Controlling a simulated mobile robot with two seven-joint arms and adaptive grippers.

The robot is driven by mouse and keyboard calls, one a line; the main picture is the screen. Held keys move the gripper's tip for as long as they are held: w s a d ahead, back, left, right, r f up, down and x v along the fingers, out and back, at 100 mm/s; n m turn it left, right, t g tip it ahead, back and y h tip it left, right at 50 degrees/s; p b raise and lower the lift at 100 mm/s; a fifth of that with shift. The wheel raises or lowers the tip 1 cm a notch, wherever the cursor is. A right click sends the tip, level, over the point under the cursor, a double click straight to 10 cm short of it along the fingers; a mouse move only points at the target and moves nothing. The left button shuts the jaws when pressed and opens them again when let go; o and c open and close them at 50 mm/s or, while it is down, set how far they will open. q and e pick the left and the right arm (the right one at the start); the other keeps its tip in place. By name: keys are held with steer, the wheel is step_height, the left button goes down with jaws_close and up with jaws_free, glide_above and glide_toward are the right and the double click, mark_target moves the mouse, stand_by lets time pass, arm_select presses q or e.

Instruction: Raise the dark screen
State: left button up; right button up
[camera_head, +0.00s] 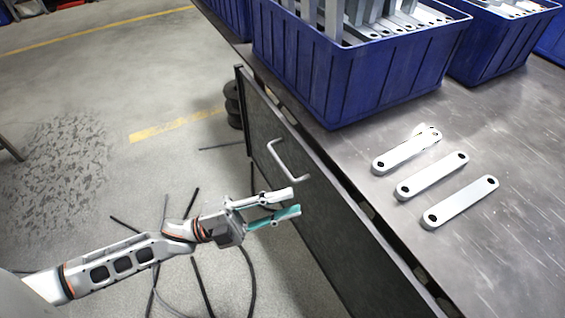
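The dark screen (318,205) is a flat, dark panel on the side of the metal workbench, facing left. It carries a pale U-shaped handle (287,160) near its upper part. My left gripper (294,203) is open and empty, with its two fingers apart and pointing right at the screen. In the picture it is just below the handle and does not hold it. I cannot tell whether a fingertip touches the screen. The screen's lower end runs out of the picture. My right gripper is not in view.
The metal workbench (500,240) carries several grey brackets (432,175) and blue crates (360,85) of metal parts. Dark cables (200,285) lie on the concrete floor below my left arm. Open floor (90,80) with yellow lines is at the left.

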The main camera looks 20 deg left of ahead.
mark_target(280, 160)
arm_select(q)
steer(key=w+a+f+m+g+y, duration=0.1)
steer(key=w+a+m, duration=0.2)
steer(key=a, duration=0.3)
steer(key=w+a+f+m+g, duration=0.1)
steer(key=w+a+m, duration=0.25)
steer(key=a, duration=0.25)
steer(key=shift+n, duration=0.45)
steer(key=x, duration=0.5)
steer(key=b+x, duration=0.1)
steer(key=x, duration=0.2)
steer(key=shift+w+a+r, duration=0.1)
steer(key=shift+r, duration=0.25)
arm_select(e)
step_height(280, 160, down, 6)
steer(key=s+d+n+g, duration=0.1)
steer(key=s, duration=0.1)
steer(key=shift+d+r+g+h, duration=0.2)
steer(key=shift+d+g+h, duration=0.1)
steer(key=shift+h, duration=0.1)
arm_select(q)
jaws_close()
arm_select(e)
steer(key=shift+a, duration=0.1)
